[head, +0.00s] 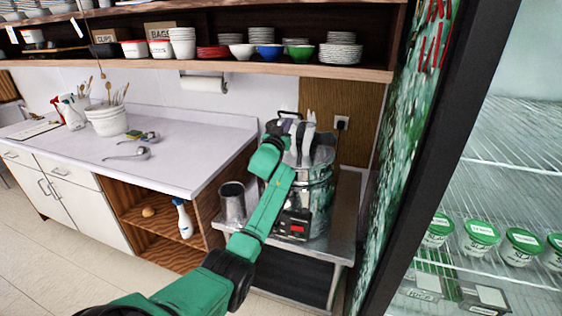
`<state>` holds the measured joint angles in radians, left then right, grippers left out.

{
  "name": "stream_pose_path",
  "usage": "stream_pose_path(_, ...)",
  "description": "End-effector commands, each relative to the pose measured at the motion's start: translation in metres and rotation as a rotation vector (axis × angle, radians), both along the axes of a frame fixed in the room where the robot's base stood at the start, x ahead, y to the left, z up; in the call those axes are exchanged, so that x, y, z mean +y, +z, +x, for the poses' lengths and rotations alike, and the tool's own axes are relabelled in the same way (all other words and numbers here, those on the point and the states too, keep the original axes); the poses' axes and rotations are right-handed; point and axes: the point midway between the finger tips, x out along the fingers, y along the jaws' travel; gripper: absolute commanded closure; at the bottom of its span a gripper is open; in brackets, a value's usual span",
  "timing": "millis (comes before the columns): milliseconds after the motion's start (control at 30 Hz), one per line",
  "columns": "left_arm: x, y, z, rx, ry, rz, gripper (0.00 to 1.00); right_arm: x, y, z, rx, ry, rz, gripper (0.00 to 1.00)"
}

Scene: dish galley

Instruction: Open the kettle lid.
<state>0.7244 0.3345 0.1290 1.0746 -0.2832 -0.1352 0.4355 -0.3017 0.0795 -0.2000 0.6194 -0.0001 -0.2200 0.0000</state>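The kettle (318,196) is a large shiny steel pot with a red-lit control panel (296,226) low on its front. It stands on a steel cart at the right. Its lid (323,155) shows as a steel top, partly hidden by my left gripper. My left gripper (304,140) is over the top of the kettle, with pale fingers near the lid. My green forearm covers the kettle's left side. I cannot tell whether the fingers touch the lid or are closed on anything. My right gripper is not in view.
A steel cylinder (232,203) stands left of the kettle on the cart (343,232). A white counter (185,160) with ladles is at the left. A shelf (230,66) with bowls hangs above. A glass-door fridge (480,170) stands close on the right.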

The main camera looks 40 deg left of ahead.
Motion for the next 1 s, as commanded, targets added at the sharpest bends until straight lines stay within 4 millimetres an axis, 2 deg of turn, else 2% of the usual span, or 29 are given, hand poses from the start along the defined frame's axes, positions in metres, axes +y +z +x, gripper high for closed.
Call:
stream_pose_path(233, 0.000, -0.002, 0.002, -0.001, 0.000, -0.001, 1.00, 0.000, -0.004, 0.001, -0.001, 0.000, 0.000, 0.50)
stream_pose_path(533, 0.007, 0.000, 0.025, 0.000, 0.000, -0.001, 1.00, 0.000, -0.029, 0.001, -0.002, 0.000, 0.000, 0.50)
stream_pose_path(867, 0.008, 0.005, 0.028, 0.000, 0.000, 0.000, 1.00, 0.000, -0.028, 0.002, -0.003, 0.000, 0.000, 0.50)
stream_pose_path(1000, 0.010, 0.011, 0.034, -0.003, 0.000, -0.002, 1.00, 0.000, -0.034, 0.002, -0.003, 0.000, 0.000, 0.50)
